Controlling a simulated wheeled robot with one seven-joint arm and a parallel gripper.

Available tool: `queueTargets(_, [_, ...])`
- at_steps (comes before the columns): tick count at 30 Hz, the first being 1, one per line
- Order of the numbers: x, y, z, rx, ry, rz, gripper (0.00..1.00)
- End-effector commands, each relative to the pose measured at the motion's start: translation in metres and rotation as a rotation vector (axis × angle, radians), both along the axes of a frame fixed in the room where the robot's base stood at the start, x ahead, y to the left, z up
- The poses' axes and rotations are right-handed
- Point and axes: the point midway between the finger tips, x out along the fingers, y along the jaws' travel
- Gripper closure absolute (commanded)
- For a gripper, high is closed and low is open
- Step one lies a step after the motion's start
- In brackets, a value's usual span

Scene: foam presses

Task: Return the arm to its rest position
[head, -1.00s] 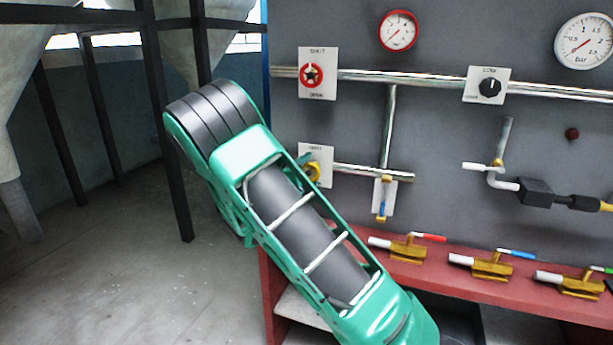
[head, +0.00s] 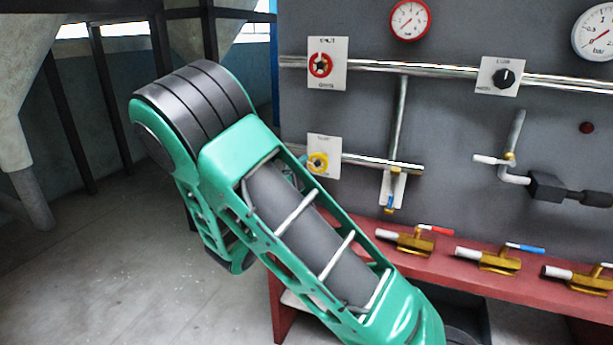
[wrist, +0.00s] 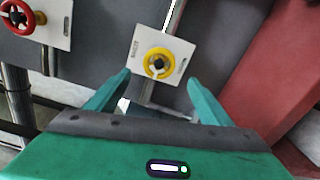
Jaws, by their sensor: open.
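My gripper (wrist: 157,97) shows in the wrist view with its two green fingers spread apart and nothing between them. Beyond the fingers is a white plate with a yellow handwheel (wrist: 157,63), which appears apart from the fingers. In the head view my green arm is bent, with its elbow at the upper left. The arm hides my gripper there. The yellow handwheel (head: 317,162) shows just right of the arm.
A grey panel carries a red handwheel (head: 320,65), a black knob (head: 504,77), a red-rimmed gauge (head: 410,20) and pipes. A red shelf (head: 470,276) below holds brass valves (head: 412,240) with coloured handles. Open concrete floor (head: 130,270) lies at the left.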

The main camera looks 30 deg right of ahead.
Motion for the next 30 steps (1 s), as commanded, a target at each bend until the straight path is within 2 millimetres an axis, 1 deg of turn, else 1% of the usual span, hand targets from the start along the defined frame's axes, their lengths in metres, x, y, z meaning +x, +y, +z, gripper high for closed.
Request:
queueTargets(16, [-0.002, 0.001, 0.0, 0.0, 0.0, -0.002, 0.26])
queueTargets(18, [-0.005, -0.004, 0.0, 0.017, -0.002, -0.016, 0.26])
queueTargets(20, [-0.011, -0.015, -0.002, 0.049, -0.006, -0.045, 0.26])
queueTargets(23, [-0.033, -0.045, -0.008, 0.154, -0.019, -0.137, 0.26])
queueTargets(24, [-0.045, -0.058, -0.012, 0.211, -0.027, -0.185, 0.26])
queueTargets(26, [-0.065, -0.078, -0.02, 0.305, -0.037, -0.262, 0.26])
queueTargets(27, [-0.08, -0.09, -0.025, 0.369, -0.045, -0.316, 0.26])
queueTargets(29, [-0.102, -0.103, -0.033, 0.461, -0.056, -0.391, 0.26])
queueTargets(30, [-0.116, -0.11, -0.038, 0.523, -0.063, -0.44, 0.26])
